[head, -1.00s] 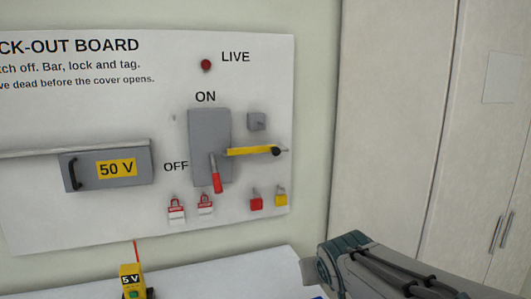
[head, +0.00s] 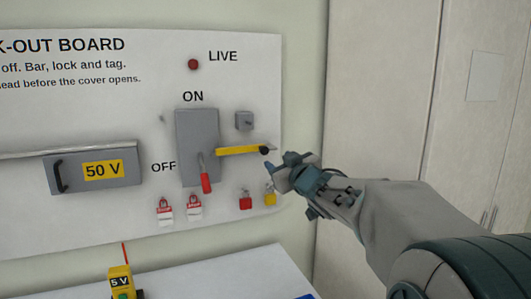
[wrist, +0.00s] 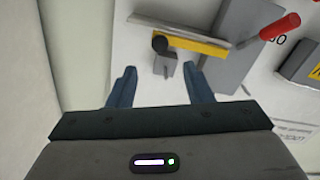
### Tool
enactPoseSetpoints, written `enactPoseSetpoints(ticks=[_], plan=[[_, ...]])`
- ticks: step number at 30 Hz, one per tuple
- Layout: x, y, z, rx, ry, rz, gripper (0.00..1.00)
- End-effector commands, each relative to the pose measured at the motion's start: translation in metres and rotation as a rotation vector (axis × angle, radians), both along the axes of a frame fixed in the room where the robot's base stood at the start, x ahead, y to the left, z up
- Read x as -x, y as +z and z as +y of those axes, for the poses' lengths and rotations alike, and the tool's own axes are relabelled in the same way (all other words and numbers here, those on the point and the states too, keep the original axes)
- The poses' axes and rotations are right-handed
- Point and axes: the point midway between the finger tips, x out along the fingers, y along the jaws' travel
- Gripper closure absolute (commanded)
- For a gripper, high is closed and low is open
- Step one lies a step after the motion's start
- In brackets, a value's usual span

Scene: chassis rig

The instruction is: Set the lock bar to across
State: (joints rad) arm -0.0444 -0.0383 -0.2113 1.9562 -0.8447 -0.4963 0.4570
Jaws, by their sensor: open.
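The yellow lock bar (head: 238,151) with a black knob at its right end lies roughly horizontal on the board, its left end at the grey switch box (head: 197,130). The red switch handle (head: 205,182) points down, beside OFF. My gripper (head: 272,170) is open and empty, just right of and a little below the knob. In the wrist view my gripper (wrist: 160,85) has its two fingers spread, with the knob and the yellow bar (wrist: 195,45) ahead of and between the tips. I cannot tell the exact gap to the knob.
Red and yellow padlocks (head: 269,194) and red-and-white tags (head: 166,211) hang below the switch. A grey block (head: 244,121) sits above the bar. A grey 50 V cover (head: 95,168) is at left. A yellow 5 V meter (head: 121,282) stands on the bench. Cabinets are at right.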

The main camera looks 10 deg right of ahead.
Motion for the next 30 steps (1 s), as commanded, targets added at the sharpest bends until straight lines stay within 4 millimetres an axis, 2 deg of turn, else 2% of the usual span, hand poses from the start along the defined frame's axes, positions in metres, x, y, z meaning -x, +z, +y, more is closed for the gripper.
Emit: enactPoseSetpoints(ticks=[1,9,15,21,30], plan=[[-0.01,0.0,0.002,-0.001,0.0,0.002,0.54],[-0.056,0.0,0.012,0.0,0.0,0.002,0.54],[-0.081,0.001,0.016,-0.001,0.0,0.001,0.54],[-0.093,0.0,0.019,-0.001,-0.001,0.0,0.54],[-0.094,0.0,0.019,-0.001,-0.001,0.0,0.54]])
